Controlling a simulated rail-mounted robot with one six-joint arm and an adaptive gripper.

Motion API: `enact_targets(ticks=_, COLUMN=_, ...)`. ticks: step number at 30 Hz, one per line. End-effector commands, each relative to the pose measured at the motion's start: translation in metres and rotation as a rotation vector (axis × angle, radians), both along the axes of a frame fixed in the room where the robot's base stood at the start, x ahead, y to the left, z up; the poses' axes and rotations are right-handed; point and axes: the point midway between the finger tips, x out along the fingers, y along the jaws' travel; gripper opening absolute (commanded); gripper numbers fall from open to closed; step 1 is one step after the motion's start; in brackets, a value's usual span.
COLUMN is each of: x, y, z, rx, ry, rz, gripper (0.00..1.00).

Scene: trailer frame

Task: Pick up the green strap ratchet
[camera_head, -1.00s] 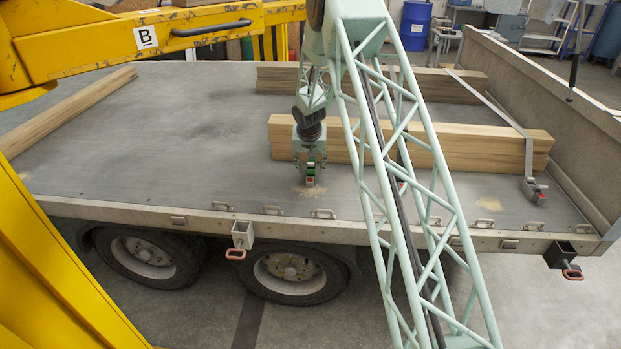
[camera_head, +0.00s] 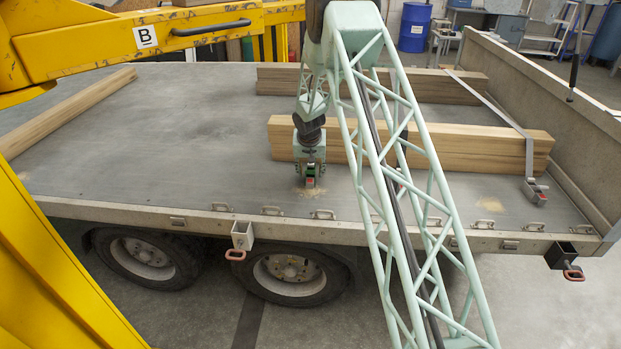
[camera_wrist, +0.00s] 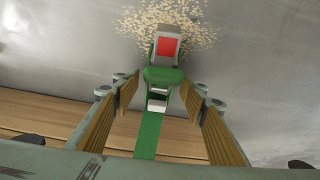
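The green strap ratchet (camera_wrist: 163,75) lies on the trailer deck in the wrist view, with a red patch on its metal end and a green strap (camera_wrist: 149,135) running from it toward the timber. In the head view it shows small (camera_head: 310,181), partly hidden under my gripper (camera_head: 310,172). In the wrist view my gripper (camera_wrist: 158,84) is open, with one ridged finger on each side of the ratchet's near end. Gaps show between the fingers and the ratchet.
Timber beams (camera_head: 470,140) lie just behind the ratchet. A second ratchet (camera_head: 535,190) with a grey strap lies at the right. Sawdust (camera_wrist: 125,22) surrounds the ratchet's far end.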

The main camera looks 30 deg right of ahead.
Motion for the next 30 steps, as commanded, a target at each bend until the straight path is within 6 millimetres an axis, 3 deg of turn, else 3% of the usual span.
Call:
enact_targets(ticks=9, x=0.000, y=0.000, z=0.000, rx=0.000, ry=0.000, rz=0.000, gripper=0.10)
enact_targets(ticks=20, x=0.000, y=0.000, z=0.003, rx=0.000, ry=-0.001, rz=0.000, gripper=0.10)
enact_targets(ticks=30, x=0.001, y=0.000, z=0.024, rx=-0.001, ry=-0.002, rz=0.000, gripper=0.10)
